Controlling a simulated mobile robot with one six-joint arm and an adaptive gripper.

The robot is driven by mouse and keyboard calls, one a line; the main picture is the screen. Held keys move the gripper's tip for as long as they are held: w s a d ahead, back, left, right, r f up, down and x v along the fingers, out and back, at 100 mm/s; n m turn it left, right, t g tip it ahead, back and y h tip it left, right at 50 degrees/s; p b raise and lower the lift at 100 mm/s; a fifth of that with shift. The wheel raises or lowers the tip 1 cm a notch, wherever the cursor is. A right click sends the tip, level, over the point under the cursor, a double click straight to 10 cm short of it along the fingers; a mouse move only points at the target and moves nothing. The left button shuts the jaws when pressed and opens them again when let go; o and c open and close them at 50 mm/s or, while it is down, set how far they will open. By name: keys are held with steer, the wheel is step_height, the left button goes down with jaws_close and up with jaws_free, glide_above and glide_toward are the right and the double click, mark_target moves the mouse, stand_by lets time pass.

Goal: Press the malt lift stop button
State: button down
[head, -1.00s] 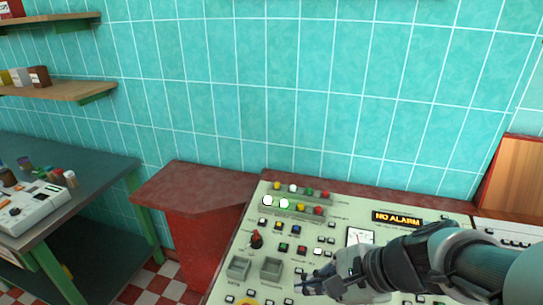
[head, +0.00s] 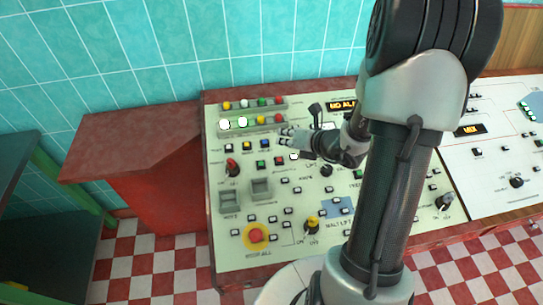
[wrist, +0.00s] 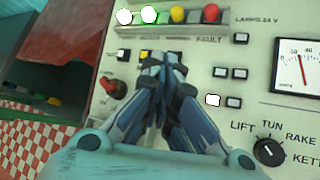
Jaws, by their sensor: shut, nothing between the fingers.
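The sloping pale green control panel (head: 285,220) carries several small buttons. A green button (head: 262,163) and a red button (head: 279,160) sit side by side, below a yellow button (head: 246,145) and a blue button (head: 264,143). I cannot read their labels, so I cannot tell which is the malt lift stop. "Malt lift" lettering shows lower right, by a blue patch (head: 338,207). My gripper (head: 286,136) is shut and empty, above the upper middle of the panel.
A red rotary switch (head: 232,168) is left of the buttons; it also shows in the wrist view (wrist: 112,87). A black selector knob (wrist: 268,151) is at right. A large red stop-all button (head: 256,235) on yellow and a yellow knob (head: 312,225) stand lower down.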

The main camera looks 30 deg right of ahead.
mark_target(282, 161)
steer(key=shift+d, duration=0.1)
steer(key=f+b, duration=0.2)
steer(key=f, duration=0.1)
steer(key=w+f+b, duration=0.1)
steer(key=f+b, duration=0.4)
steer(key=shift+w+d+f, duration=0.15)
steer(key=shift+w+f, duration=0.15)
steer(key=shift+w, duration=0.05)
steer(key=shift+f, duration=0.1)
stand_by(1.2)
steer(key=shift+f+b, duration=0.3)
steer(key=shift+b, duration=0.1)
steer(key=shift+w+f+b, duration=0.1)
steer(key=shift+f+b, duration=0.25)
steer(key=shift+f, duration=0.05)
stand_by(0.4)
steer(key=shift+r, duration=0.1)
steer(key=shift+r+p, duration=0.6)
steer(key=shift+r, duration=0.1)
